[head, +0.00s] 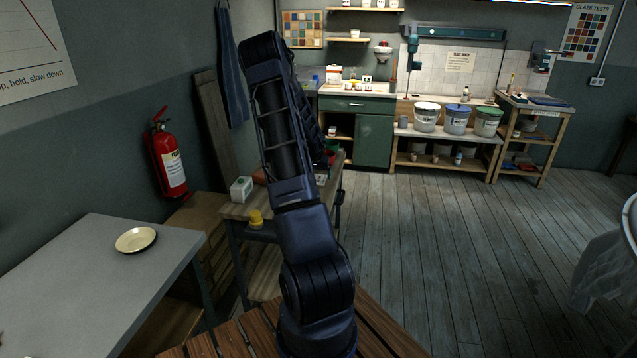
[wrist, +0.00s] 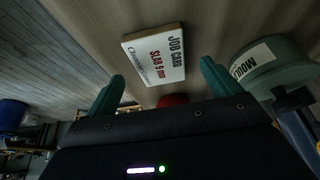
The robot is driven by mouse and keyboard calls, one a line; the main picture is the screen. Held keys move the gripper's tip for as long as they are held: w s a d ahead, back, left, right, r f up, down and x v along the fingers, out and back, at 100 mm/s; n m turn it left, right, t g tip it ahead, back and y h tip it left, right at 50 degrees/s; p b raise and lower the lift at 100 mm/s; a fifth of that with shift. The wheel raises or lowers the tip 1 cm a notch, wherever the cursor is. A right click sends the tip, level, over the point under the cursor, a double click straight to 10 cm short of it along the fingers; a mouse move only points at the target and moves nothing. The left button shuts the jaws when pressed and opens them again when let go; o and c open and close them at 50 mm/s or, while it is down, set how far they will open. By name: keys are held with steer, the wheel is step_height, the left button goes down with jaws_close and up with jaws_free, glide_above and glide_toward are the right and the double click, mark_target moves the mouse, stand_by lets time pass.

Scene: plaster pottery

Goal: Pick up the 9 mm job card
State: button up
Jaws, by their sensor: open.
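The job card (wrist: 156,54) is a white block-like card with a tan edge, marked "JOB CARD SLAB 9 mm". It lies on a wooden surface in the wrist view, just beyond my fingertips. My gripper (wrist: 162,72) is open, with one green finger on each side of the card's near end. Nothing is held between them. In the head view a small white item (head: 320,180) on the bench beside my arm may be the card, but it is too small to read. My gripper is mostly hidden behind my arm there.
A grey-green tub labelled "MOULD..." (wrist: 262,65) stands close to the right finger. A red object (wrist: 172,100) shows partly behind the gripper. On the bench (head: 236,211) are a white box (head: 241,190) and a yellow-capped item (head: 256,218). Open floor lies right.

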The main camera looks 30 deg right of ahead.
steer(key=shift+x, duration=1.35)
steer(key=c, duration=1.1)
steer(key=shift+o, duration=0.2)
